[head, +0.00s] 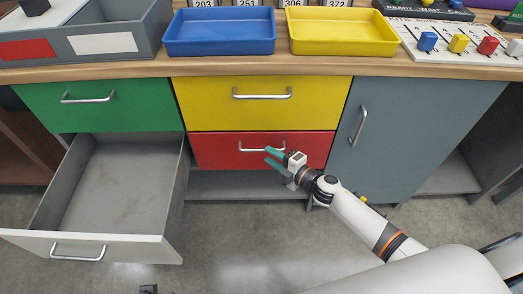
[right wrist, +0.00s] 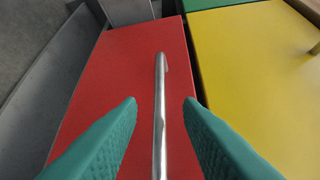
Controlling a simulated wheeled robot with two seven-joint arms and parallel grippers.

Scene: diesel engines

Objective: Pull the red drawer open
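The red drawer (head: 225,150) is closed, under the yellow drawer in the middle of the cabinet. Its silver bar handle (head: 258,150) runs across its front. My right gripper (head: 270,156) is at the right part of this handle. In the right wrist view the handle (right wrist: 160,110) lies between the two open green fingertips (right wrist: 160,103), with a gap on both sides. The red front (right wrist: 110,70) fills the space behind it.
A white-fronted drawer (head: 88,246) stands open and empty at the left, beside the red drawer. The green (head: 100,112), yellow (head: 262,110) and grey-blue door (head: 415,130) fronts are closed. Blue (head: 220,47) and yellow (head: 342,48) trays stand on the worktop. The floor in front is clear.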

